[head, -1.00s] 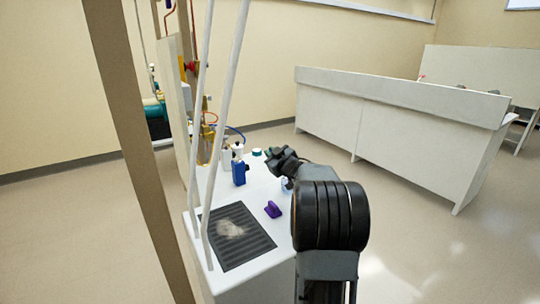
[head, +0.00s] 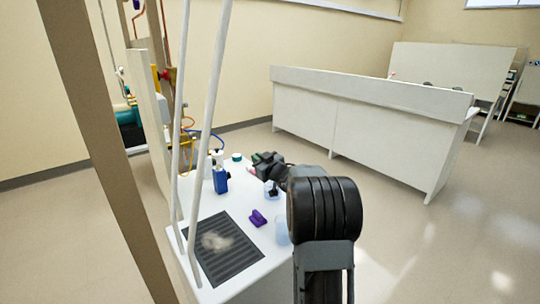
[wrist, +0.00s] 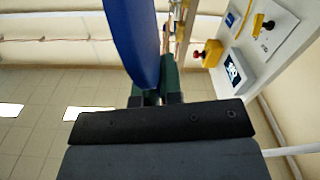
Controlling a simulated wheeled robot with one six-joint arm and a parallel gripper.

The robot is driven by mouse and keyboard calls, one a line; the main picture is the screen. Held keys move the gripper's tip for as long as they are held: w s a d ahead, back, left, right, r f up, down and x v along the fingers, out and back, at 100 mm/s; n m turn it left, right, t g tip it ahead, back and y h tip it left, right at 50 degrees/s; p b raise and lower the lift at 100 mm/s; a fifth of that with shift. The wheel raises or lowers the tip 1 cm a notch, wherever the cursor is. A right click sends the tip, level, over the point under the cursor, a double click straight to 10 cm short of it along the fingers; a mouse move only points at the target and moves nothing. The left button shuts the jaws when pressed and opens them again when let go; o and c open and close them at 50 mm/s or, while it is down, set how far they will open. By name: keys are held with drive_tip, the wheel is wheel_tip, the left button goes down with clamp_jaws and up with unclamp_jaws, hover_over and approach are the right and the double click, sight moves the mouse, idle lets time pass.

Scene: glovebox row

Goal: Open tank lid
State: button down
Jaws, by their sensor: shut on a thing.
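My gripper (head: 265,163) reaches out over the far right part of a white worktop in the head view. The wrist view shows its fingertips (wrist: 156,97) close together on the lower end of a smooth, dark blue thing (wrist: 138,40). This blue thing rises out of the top of that view, so its full shape is hidden. I cannot tell whether it is the tank lid. No tank can be made out for certain in either view. A pale container (head: 271,188) stands just below my gripper in the head view.
A blue bottle (head: 220,181), a purple piece (head: 258,218), a clear cup (head: 282,232) and a dark ribbed mat (head: 222,262) are on the worktop. Pale upright rods (head: 207,110) and a brown post (head: 95,130) stand at left. Open floor lies right, before a white bench (head: 365,135).

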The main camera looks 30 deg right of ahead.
idle(0.3)
drive_tip(key=c, duration=1.3)
unclamp_jaws()
drive_tip(key=s+d, duration=0.1)
drive_tip(key=s, duration=1.3)
drive_tip(key=shift+d+b, duration=0.15)
drive_tip(key=shift+b, duration=0.3)
